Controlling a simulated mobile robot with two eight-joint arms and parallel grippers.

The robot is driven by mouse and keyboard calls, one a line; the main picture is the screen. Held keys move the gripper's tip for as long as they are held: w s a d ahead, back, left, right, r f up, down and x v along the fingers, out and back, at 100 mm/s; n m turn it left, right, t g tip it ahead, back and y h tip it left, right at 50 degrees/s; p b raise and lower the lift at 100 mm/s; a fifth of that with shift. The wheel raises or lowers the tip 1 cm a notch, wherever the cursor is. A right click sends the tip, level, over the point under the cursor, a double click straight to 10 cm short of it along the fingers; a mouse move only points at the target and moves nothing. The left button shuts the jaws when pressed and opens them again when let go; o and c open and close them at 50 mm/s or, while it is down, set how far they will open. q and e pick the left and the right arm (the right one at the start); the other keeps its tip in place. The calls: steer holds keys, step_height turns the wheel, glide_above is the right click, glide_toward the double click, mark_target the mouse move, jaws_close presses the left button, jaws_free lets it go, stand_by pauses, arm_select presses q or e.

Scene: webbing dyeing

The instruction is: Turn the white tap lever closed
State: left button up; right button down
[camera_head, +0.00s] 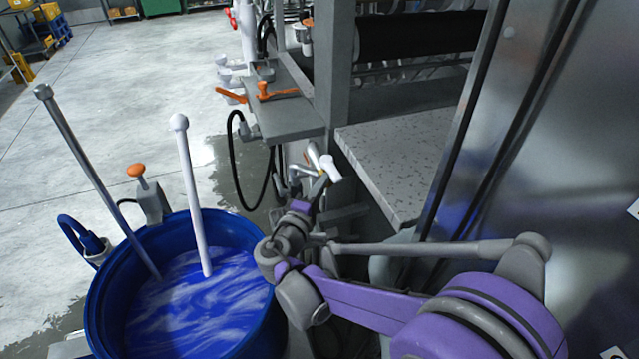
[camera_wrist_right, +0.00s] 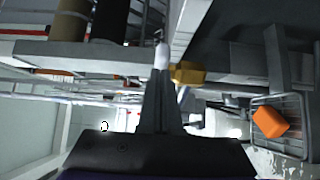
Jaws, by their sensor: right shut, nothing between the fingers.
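The white tap lever (camera_head: 331,168) shows in the head view as a short white cylinder just beyond my right gripper (camera_head: 321,186), left of the speckled ledge. In the right wrist view the white piece (camera_wrist_right: 162,55) sits right at the tips of my right gripper (camera_wrist_right: 160,76). The fingers are together with nothing between them, and they point at the lever. I cannot tell whether they touch it. A yellow brass-coloured part (camera_wrist_right: 187,72) is just right of the lever there. The tap body is partly hidden. My left gripper is not in view.
A blue barrel (camera_head: 103,292) of swirling blue liquid stands left of my right arm, with a grey rod (camera_head: 95,175) and a white rod (camera_head: 190,190) standing in it. The speckled ledge (camera_head: 400,150) is close on the right. Orange-handled valves (camera_head: 263,90) are farther back.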

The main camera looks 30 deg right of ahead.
steer(key=shift+s+d, duration=0.2)
steer(key=shift+d, duration=0.05)
steer(key=w+a+m+g+h, duration=0.3)
steer(key=w+a+m+g, duration=0.3)
steer(key=w, duration=0.5)
steer(key=s+a+n, duration=0.1)
steer(key=s+a, duration=0.1)
steer(key=a, duration=0.6)
steer(key=shift+s+a+g, duration=0.15)
steer(key=shift+a+g, duration=0.15)
steer(key=shift+a, duration=0.05)
